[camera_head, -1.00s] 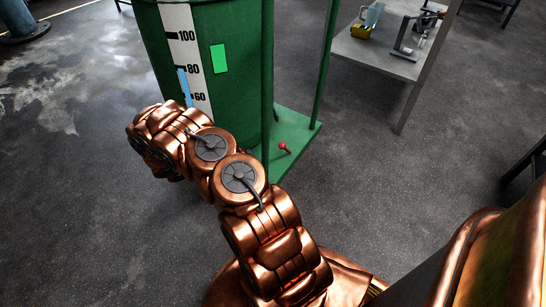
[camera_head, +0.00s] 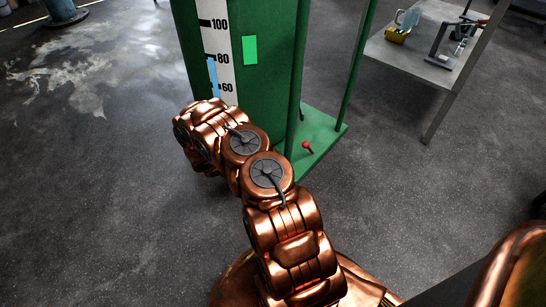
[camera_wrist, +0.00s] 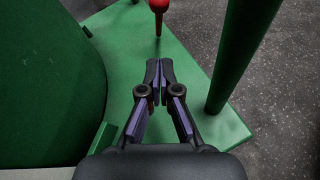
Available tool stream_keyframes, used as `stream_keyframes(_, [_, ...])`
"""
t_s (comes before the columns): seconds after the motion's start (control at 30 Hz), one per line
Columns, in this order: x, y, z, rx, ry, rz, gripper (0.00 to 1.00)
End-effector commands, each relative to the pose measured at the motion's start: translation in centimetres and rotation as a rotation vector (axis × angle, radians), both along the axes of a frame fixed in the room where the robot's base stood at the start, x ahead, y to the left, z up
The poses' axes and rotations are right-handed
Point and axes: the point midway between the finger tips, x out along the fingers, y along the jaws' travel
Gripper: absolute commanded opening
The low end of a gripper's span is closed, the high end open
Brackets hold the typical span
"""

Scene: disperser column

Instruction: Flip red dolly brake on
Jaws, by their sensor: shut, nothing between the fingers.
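The red brake lever knob (camera_head: 307,145) stands on the green dolly base (camera_head: 325,129) in the head view, to the right of my arm. In the head view my arm hides the gripper.
A green tank (camera_head: 262,90) with a white scale (camera_head: 218,45) stands on the dolly. A green post (camera_head: 358,60) rises right of the lever and also shows in the wrist view (camera_wrist: 240,50). A grey table (camera_head: 420,60) stands at upper right.

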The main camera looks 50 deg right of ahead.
Motion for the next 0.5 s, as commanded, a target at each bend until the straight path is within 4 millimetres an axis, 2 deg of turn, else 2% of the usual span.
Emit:
stream_keyframes(0.03, [-0.4, -0.9, -0.7, 0.000, 0.001, -0.004, 0.00])
stream_keyframes(0.33, [-1.9, -5.6, -2.5, -0.001, 0.002, -0.003, 0.00])
stream_keyframes(0.5, [-2.6, -7.1, -1.3, -0.003, 0.000, -0.002, 0.00])
